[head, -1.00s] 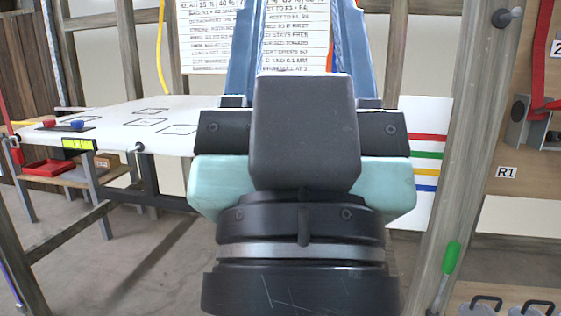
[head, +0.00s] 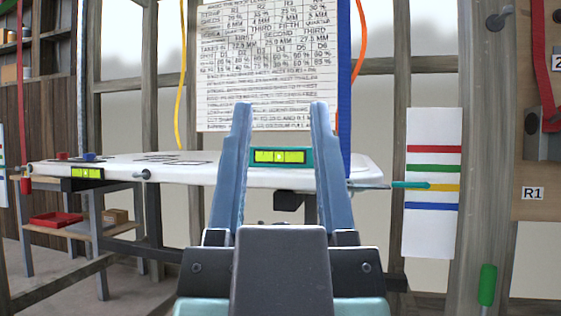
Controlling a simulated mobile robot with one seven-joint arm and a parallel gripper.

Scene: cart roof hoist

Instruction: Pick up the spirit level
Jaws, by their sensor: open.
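A spirit level with a teal body and a yellow-green vial (head: 279,156) shows between the fingers of my gripper, at the front edge of the white roof panel (head: 190,174). My gripper (head: 280,112) is open, with its two blue fingers pointing away from me on either side of the level in the picture. Whether the fingers touch it or how far beyond them it lies, I cannot tell. The finger bases and gripper body hide part of the area below. A second yellow-green vial in a black mount (head: 87,173) is on the panel's left edge.
A printed chart (head: 268,60) hangs behind the panel. A striped white board (head: 433,170) stands to the right, with a teal-tipped rod (head: 410,185) in front of it. A wooden post (head: 486,120) stands at right. A red tray (head: 57,219) is at lower left.

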